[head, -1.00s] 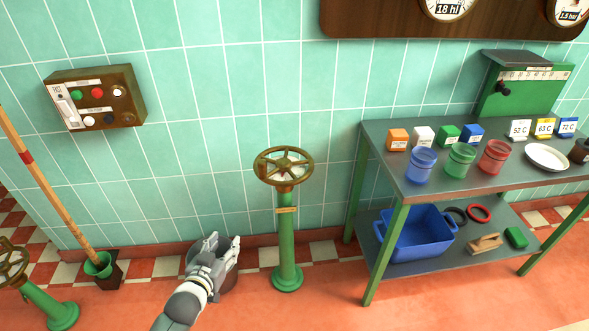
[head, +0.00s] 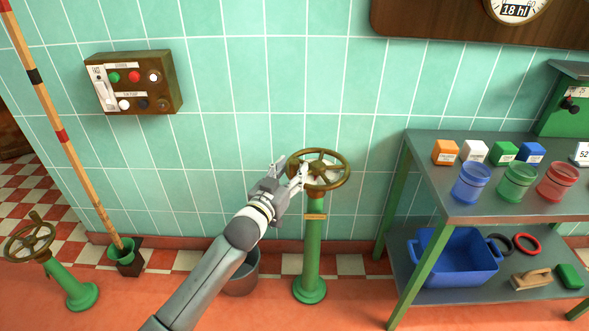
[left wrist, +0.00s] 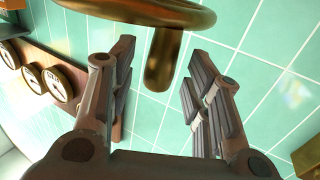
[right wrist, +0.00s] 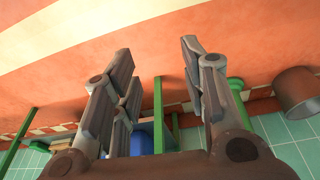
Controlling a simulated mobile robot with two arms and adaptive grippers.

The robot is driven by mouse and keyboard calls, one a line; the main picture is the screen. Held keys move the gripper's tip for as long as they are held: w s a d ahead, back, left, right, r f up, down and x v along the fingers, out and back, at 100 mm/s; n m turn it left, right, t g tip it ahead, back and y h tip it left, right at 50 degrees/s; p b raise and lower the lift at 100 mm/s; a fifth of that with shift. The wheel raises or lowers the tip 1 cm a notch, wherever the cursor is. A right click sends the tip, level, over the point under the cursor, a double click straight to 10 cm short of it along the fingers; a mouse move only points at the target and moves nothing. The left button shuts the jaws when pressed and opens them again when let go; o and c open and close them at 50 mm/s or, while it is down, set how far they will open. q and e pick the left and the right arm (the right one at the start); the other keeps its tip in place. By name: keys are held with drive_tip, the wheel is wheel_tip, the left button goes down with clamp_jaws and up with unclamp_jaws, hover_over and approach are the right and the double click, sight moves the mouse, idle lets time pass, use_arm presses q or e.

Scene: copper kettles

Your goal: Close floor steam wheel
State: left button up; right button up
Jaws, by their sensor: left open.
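A brass handwheel (head: 318,168) tops an upright green floor pedestal (head: 313,250) with a small label, too small to read. My left gripper (head: 288,176) is open at the wheel's left side in the head view. In the left wrist view, the wheel's rim (left wrist: 150,12) crosses the top, and a brass peg (left wrist: 160,60) stands between the spread fingers (left wrist: 162,80). I cannot tell whether they touch it. My right gripper (right wrist: 157,65) is open and empty in the right wrist view; the head view does not show it.
A second brass wheel (head: 30,243) stands at the far left on a green pedestal. A grey bucket (head: 243,275) is behind my left arm. A metal table (head: 425,205) with cups and blocks stands right of the wheel. A button box (head: 170,83) hangs on the tiled wall.

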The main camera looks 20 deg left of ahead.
use_arm(q)
drive_tip(key=shift+w+d, duration=0.2)
drive_tip(key=shift+w, duration=0.85)
clamp_jaws()
